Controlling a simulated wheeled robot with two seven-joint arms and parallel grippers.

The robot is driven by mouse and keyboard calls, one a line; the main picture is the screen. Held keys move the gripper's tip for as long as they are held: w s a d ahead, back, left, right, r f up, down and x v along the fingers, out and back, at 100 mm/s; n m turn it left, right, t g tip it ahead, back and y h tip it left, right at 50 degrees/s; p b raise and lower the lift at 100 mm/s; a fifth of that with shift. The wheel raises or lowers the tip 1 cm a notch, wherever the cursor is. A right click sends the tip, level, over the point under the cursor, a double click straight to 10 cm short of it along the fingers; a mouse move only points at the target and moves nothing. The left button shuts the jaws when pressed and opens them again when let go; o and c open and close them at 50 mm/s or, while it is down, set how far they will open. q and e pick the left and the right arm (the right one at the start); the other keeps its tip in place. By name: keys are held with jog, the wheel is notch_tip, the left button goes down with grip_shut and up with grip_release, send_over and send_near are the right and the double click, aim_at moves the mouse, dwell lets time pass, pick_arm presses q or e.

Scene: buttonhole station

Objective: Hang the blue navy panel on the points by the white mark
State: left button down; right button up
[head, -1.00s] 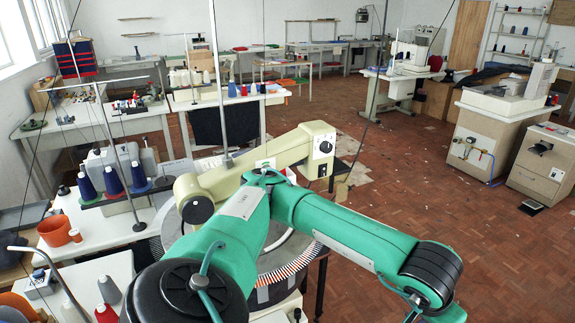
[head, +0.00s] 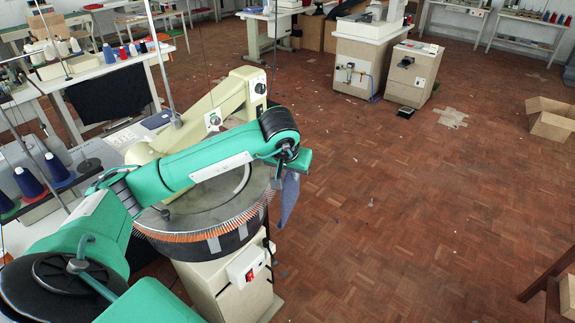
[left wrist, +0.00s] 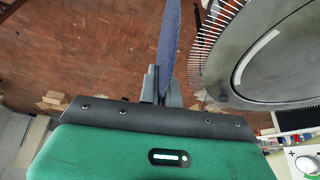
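A blue navy panel (head: 289,198) hangs from my left gripper (head: 291,164) at the right side of the round machine. In the left wrist view the fingers (left wrist: 161,88) are shut on the panel (left wrist: 168,40), which appears nearly edge-on. A ring of thin points (head: 225,236), looking orange in the head view, runs around the dial's rim (head: 200,250). In the left wrist view the points (left wrist: 203,45) are just right of the panel, with a small gap. Pale patches (head: 214,244) show on the dial's side; I cannot tell which is the white mark. My right gripper is not in view.
The machine's cream arm (head: 225,100) rises above the dial behind my left arm. A control box with a red switch (head: 246,266) is below the rim. Thread cones (head: 29,182) stand at left. The floor right of the machine is mostly clear.

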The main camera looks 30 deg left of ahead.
pick_arm(q)
jog(key=a+f+b, duration=0.3)
jog(key=f+b, duration=0.2)
jog(key=f, duration=0.5)
jog(key=shift+a, duration=0.35)
jog(key=shift+s, duration=0.1)
jog(key=shift+a+b, duration=0.15)
jog(key=shift+b, duration=0.2)
jog(key=shift+s+a+b, duration=0.15)
jog(key=shift+a+b, duration=0.15)
jog(key=shift+a, duration=0.35)
jog(key=shift+s+a+b, duration=0.15)
jog(key=shift+a+b, duration=0.15)
jog(key=shift+a, duration=0.3)
dwell(0.5)
